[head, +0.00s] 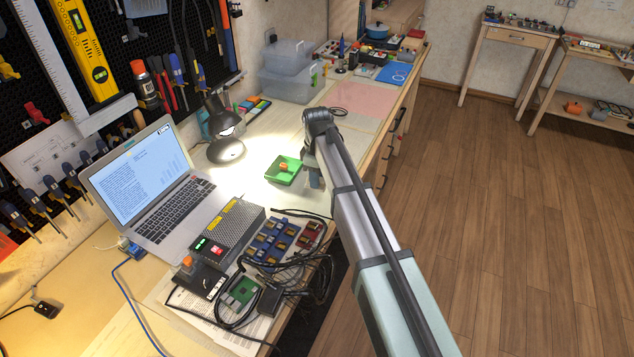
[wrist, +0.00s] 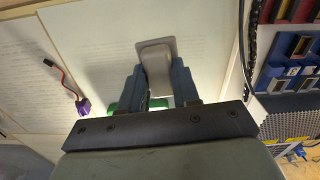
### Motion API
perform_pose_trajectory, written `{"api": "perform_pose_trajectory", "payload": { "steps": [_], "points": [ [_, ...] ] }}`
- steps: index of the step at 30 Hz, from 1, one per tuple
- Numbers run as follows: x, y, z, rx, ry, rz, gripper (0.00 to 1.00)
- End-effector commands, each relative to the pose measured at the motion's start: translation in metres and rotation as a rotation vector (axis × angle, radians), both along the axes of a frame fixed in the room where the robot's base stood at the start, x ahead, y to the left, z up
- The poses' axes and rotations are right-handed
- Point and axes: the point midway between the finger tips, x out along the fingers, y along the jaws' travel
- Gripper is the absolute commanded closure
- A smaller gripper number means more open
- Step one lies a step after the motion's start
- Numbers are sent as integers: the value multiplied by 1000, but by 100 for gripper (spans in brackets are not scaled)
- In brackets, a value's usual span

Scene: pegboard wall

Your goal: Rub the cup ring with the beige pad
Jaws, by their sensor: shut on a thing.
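My gripper (head: 315,180) is low over the right side of the workbench, beside a green tray. In the wrist view its two fingers are shut on the beige pad (wrist: 156,58), which sticks out between them over white printed paper. I cannot tell whether the pad touches the surface. The pad is not clear in the head view, where my arm covers part of the bench. I cannot make out the cup ring for certain. A thin dark ring (head: 338,111) lies on the bench beyond my gripper, and a pale circle shows on a blue sheet (head: 397,73) farther back.
The green tray (head: 282,172) holds an orange piece, left of my gripper. A lamp (head: 226,148), a laptop (head: 165,205), a grey box (head: 230,226) and blue bins (head: 270,243) with cables crowd the left and near side. A pink sheet (head: 362,101) lies open beyond.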

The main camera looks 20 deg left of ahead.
Motion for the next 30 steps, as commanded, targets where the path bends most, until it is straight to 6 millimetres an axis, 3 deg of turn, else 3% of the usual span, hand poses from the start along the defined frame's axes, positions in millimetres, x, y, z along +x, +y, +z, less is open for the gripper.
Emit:
{"api": "perform_pose_trajectory", "payload": {
  "steps": [13, 30],
  "points": [
    [0, 0, 39, 0, 0, 0, 98],
    [0, 0, 41, 0, 0, 0, 98]
  ]
}}
